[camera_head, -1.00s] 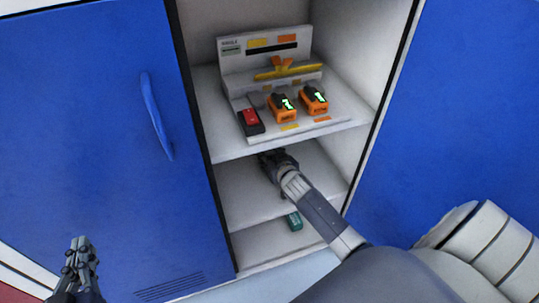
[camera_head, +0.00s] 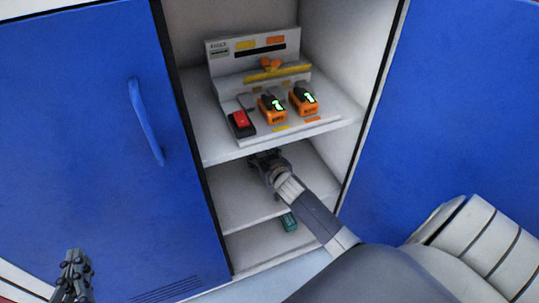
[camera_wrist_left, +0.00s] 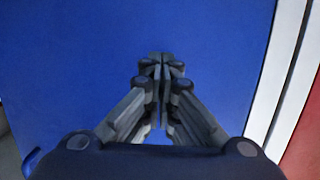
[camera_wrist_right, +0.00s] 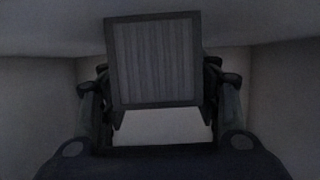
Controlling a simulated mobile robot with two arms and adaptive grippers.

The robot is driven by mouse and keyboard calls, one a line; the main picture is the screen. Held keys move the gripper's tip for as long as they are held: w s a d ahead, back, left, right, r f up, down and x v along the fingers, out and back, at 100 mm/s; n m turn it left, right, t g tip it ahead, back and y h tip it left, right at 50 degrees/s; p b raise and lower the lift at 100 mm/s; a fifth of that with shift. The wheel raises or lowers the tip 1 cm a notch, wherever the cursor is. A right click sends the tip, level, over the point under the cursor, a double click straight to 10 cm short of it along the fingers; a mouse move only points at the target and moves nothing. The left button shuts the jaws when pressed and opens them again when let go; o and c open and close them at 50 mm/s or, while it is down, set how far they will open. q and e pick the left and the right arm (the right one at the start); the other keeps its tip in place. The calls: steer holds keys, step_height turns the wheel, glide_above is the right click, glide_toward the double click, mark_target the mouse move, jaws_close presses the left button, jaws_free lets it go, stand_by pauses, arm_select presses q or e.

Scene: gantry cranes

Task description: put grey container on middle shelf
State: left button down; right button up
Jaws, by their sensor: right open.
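The grey container (camera_wrist_right: 155,60) shows in the right wrist view as a ribbed, framed rectangle between the fingers of my right gripper (camera_wrist_right: 160,98). The gripper is open; I cannot tell whether its fingers touch the container. In the head view my right gripper (camera_head: 260,158) reaches over the middle shelf (camera_head: 235,202), under the upper shelf, and the container cannot be made out there. My left gripper (camera_head: 75,262) is at the lower left before the blue door; its fingers meet with nothing between them in the left wrist view (camera_wrist_left: 162,62).
The upper shelf (camera_head: 215,148) carries a charging station (camera_head: 250,55) with orange devices (camera_head: 303,102) and a red-and-black one (camera_head: 241,123). A teal item (camera_head: 289,222) is on the bottom level. Blue doors flank the opening; the left one (camera_head: 80,130) has a handle (camera_head: 145,120).

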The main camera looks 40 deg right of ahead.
mark_target(262, 155)
steer(key=p+v, duration=0.1)
steer(key=v, duration=0.4)
steer(key=shift+s+r+p, duration=0.1)
steer(key=shift+p, duration=0.3)
steer(key=p+v, duration=0.1)
steer(key=v, duration=0.5)
steer(key=shift+s+p, duration=0.1)
steer(key=shift+p, duration=0.25)
steer(key=shift+s+a, duration=0.25)
arm_select(q)
steer(key=s+a+f+g+y, duration=0.3)
steer(key=s+a+f+g, duration=0.2)
steer(key=s+f+g, duration=0.4)
steer(key=s+f, duration=0.3)
steer(key=s, duration=0.1)
steer(key=shift+f+n+g, duration=0.2)
steer(key=shift+n+g, duration=0.1)
arm_select(e)
steer(key=s+a+r+n+g+y, duration=0.1)
steer(key=s+a+n+g+y, duration=0.3)
steer(key=s+a, duration=1.2)
steer(key=s+g, duration=0.3)
steer(key=g, duration=0.1)
steer(key=shift+r+n, duration=0.35)
steer(key=shift+n, duration=0.05)
steer(key=shift+s+d, duration=0.1)
